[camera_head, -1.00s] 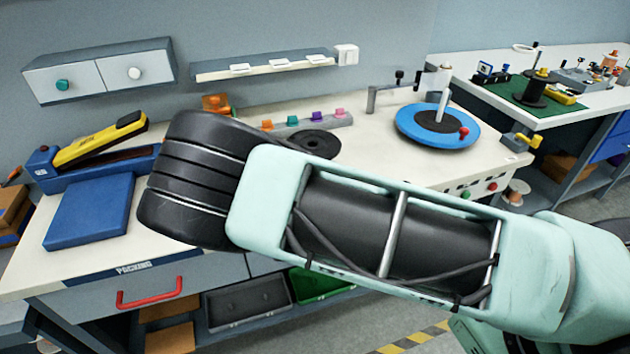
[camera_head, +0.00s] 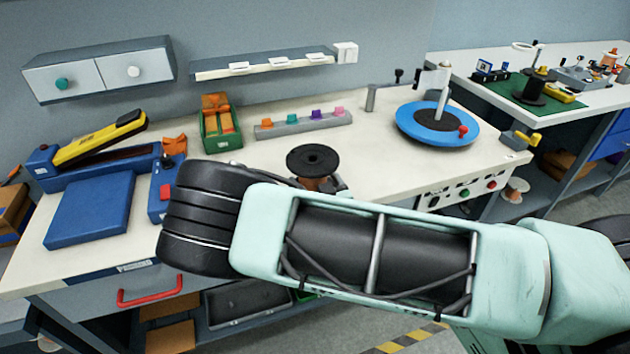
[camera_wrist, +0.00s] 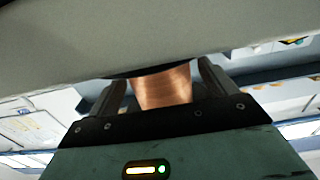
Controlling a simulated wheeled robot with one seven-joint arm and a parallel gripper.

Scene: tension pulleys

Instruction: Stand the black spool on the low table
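A spool with a black top flange (camera_head: 313,159) and a copper winding stands upright at my gripper (camera_head: 325,183), over the middle of the white bench (camera_head: 385,165). In the wrist view the copper winding (camera_wrist: 163,88) lies between the two dark fingers of my gripper (camera_wrist: 163,92), with a large grey surface across the top. The fingers look closed on the winding. My arm hides the spool's lower part, so I cannot tell whether it touches the bench. Another black spool (camera_head: 530,92) stands on a green mat on the right-hand table (camera_head: 590,100).
A blue turntable (camera_head: 465,136) is right of the held spool. A peg rack (camera_head: 303,124) and a green bin (camera_head: 221,140) are behind it. A blue pad (camera_head: 90,210) and a yellow-handled tool (camera_head: 95,142) lie left. Bare bench shows between spool and turntable.

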